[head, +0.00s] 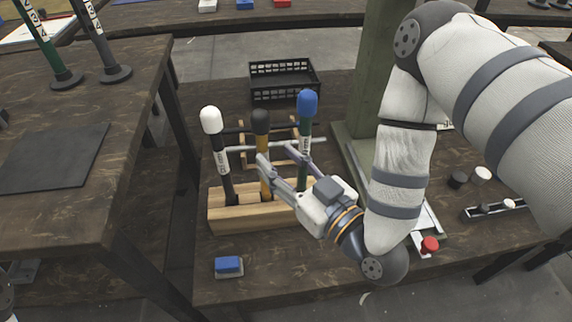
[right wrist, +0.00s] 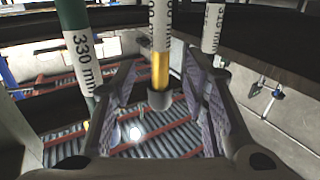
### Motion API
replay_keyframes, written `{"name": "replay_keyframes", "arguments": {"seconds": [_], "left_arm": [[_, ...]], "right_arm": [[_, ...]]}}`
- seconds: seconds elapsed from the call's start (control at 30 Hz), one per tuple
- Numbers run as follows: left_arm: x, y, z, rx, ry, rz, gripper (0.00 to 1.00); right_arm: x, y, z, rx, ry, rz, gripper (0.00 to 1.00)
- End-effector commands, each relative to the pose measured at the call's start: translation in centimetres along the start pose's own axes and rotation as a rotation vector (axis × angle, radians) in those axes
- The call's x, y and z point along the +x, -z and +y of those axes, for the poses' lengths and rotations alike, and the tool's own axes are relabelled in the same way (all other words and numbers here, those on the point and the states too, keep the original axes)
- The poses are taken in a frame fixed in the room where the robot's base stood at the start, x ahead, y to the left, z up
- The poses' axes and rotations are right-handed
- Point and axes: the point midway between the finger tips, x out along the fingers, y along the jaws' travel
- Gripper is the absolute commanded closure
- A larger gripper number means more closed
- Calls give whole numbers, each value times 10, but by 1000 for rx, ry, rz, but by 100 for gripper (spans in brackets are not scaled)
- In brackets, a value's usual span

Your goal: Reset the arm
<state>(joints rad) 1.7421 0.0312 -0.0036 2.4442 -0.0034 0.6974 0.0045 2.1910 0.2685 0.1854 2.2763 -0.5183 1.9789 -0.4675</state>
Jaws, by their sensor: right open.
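My right arm comes in from the right in the head view. Its gripper (head: 282,162) is open, near a black-topped yellow rod (head: 265,165) in a wooden block (head: 255,216). In the right wrist view the yellow rod (right wrist: 161,68) appears between the spread fingers (right wrist: 165,100); I see no finger closed on it. A white-topped black rod (head: 218,150) stands to its left in the block. A blue-topped green rod (head: 305,140) stands to its right; the right wrist view shows a green rod (right wrist: 82,60) marked 330 mm. My left gripper is not in view.
A black crate (head: 283,82) stands behind the block. A blue block (head: 229,266) lies in front. A green post (head: 375,60) and a red button (head: 430,244) are to the right. Another table (head: 130,110) stands left, across a gap.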

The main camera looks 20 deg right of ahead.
Motion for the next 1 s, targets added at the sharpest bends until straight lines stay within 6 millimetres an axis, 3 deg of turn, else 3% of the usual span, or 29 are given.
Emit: {"name": "replay_keyframes", "arguments": {"seconds": [0.17, 0.63, 0.73, 0.77, 0.87, 0.9, 0.97, 1.0], "left_arm": [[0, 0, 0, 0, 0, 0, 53], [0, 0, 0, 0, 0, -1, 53], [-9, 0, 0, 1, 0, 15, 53], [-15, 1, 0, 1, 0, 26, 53], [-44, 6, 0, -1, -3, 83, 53], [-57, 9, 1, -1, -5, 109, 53], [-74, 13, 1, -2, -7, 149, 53], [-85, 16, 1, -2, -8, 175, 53]], "right_arm": [[-15, 0, 0, 1, -2, -1, 60], [-15, 0, 0, 0, 0, 0, 60], [-24, -17, -9, 12, 31, -116, 60], [-32, -30, -15, 22, 49, -195, 60], [-88, -83, -33, 72, 96, -578, 60], [-121, -102, -37, 98, 96, -749, 60], [-175, -122, -40, 134, 75, -992, 60], [-212, -129, -39, 156, 45, -1139, 60]]}}
